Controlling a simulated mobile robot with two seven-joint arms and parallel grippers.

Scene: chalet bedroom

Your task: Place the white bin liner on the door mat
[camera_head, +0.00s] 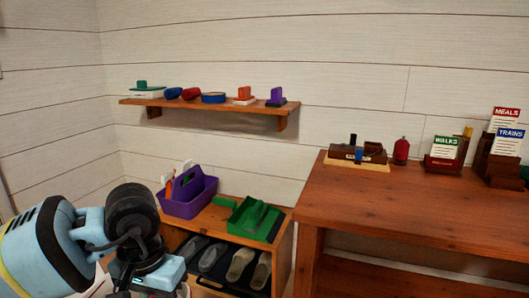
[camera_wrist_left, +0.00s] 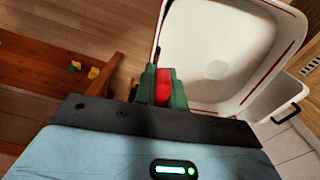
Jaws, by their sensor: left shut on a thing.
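The white bin liner (camera_wrist_left: 208,80) fills the upper right of the left wrist view. It is an open, rounded tub with a thin red line along its rim. My left gripper (camera_wrist_left: 164,86) is shut on a red part at the liner's near left edge, with green fingers on both sides of it. In the head view my left arm comes in at the lower left, and its fingertips are hidden or out of frame. I cannot make out the door mat in either view. My right gripper is not in view.
A low wooden shoe shelf (camera_head: 283,272) holds a purple caddy (camera_head: 190,199), a green dustpan (camera_head: 255,219) and several shoes. In the wrist view a white container with a black handle (camera_wrist_left: 290,113) is beside the liner.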

